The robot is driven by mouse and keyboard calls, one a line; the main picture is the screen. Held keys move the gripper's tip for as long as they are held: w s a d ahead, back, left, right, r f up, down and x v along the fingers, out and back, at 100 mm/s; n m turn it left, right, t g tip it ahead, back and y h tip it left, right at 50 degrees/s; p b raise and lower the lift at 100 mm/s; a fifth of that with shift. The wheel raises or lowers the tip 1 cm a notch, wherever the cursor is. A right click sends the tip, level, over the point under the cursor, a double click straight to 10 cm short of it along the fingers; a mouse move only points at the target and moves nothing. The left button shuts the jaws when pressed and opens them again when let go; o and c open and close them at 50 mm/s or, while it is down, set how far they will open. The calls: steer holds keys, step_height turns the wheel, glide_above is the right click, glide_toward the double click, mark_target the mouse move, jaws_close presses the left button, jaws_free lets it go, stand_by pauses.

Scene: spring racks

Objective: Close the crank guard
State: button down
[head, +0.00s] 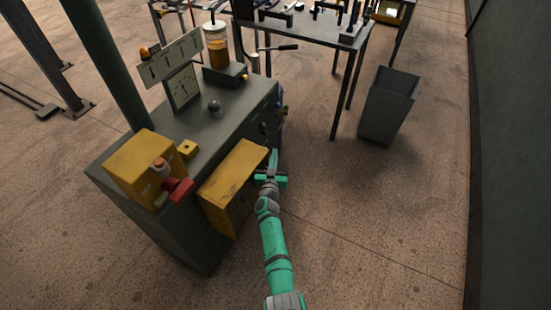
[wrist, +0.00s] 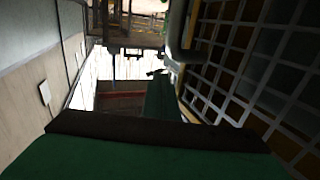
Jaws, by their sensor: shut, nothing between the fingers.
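A yellow box-like cover (head: 232,185), which I take for the crank guard, sticks out from the near right side of the grey-green machine (head: 225,105). Its top and front faces show; I cannot tell how far it stands open, and any crank behind it is hidden. My green gripper (head: 273,157) is just right of the cover's far right corner, shut and empty. I cannot tell whether it touches the cover. In the wrist view a green finger (wrist: 162,98) points away from the camera, and no cover can be made out for certain.
A yellow control box (head: 140,165) with a red knob (head: 180,190) sits on the machine's near end. A dark bin (head: 388,105) and a work table (head: 310,30) stand beyond. The floor right of my arm is clear up to a dark wall (head: 512,150).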

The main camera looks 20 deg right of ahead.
steer(key=shift+w+a, duration=0.1)
steer(key=shift+w, duration=0.45)
steer(key=s+d, duration=0.9)
steer(key=s, duration=0.1)
steer(key=shift+s+d, duration=0.15)
steer(key=shift+d, duration=0.25)
stand_by(0.4)
